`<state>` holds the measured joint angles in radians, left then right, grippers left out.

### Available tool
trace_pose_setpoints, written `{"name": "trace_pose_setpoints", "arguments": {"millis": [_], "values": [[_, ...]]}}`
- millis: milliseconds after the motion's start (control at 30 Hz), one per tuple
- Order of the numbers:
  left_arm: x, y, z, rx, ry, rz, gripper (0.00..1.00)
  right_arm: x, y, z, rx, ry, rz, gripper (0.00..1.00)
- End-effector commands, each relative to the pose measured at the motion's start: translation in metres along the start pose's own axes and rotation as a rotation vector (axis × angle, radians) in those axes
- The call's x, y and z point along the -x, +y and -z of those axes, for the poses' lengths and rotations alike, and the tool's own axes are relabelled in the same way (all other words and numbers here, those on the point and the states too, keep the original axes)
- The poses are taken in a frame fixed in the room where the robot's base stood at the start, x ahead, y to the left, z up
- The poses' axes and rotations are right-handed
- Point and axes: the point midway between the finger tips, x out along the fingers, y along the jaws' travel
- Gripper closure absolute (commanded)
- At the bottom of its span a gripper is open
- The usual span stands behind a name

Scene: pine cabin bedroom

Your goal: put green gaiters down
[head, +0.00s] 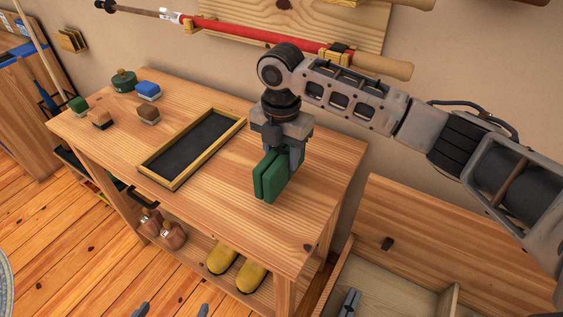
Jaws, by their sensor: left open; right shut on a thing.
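The green gaiters (270,178) are a pair of upright, flat green blocks side by side. My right gripper (283,150) points down and is shut on them from above. They are at the right part of the wooden bench top (310,190), right of the black tray. Their lower edge is at or just above the wood; I cannot tell if it touches. My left gripper (172,310) shows only as two grey fingertips at the bottom edge, apart and empty, low in front of the bench.
A black tray with a yellow wooden rim (153,175) lies mid-bench. Several brushes and a green tin (123,81) stand at the left. Yellow shoes (222,259) sit on the lower shelf. An open drawer (385,285) is at lower right. Bare bench surrounds the gaiters.

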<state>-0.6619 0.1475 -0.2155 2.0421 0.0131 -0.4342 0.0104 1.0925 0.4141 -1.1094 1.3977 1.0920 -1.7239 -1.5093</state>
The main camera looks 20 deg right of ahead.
Motion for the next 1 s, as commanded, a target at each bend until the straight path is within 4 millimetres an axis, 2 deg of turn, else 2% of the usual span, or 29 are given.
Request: {"name": "trace_pose_setpoints", "arguments": {"millis": [200,600,633,700,1000], "values": [[0.003,0.000,0.004,0.000,0.002,0.001,0.00,-0.028,-0.001,0.000,0.000,0.000,0.001,0.86],[0.002,0.000,0.002,-0.001,0.000,0.002,0.00,-0.033,0.000,0.000,0.000,0.000,0.000,0.86],[0.002,0.000,0.002,-0.001,0.000,0.002,0.00,-0.033,-0.001,0.000,0.000,0.000,0.000,0.52],[0.002,-0.001,0.002,-0.001,-0.001,0.002,0.00,-0.033,-0.001,0.000,0.000,0.000,0.000,0.36],[0.002,-0.001,0.001,-0.001,-0.002,0.002,0.00,-0.032,-0.001,0.000,0.000,-0.001,0.000,0.36]]}}
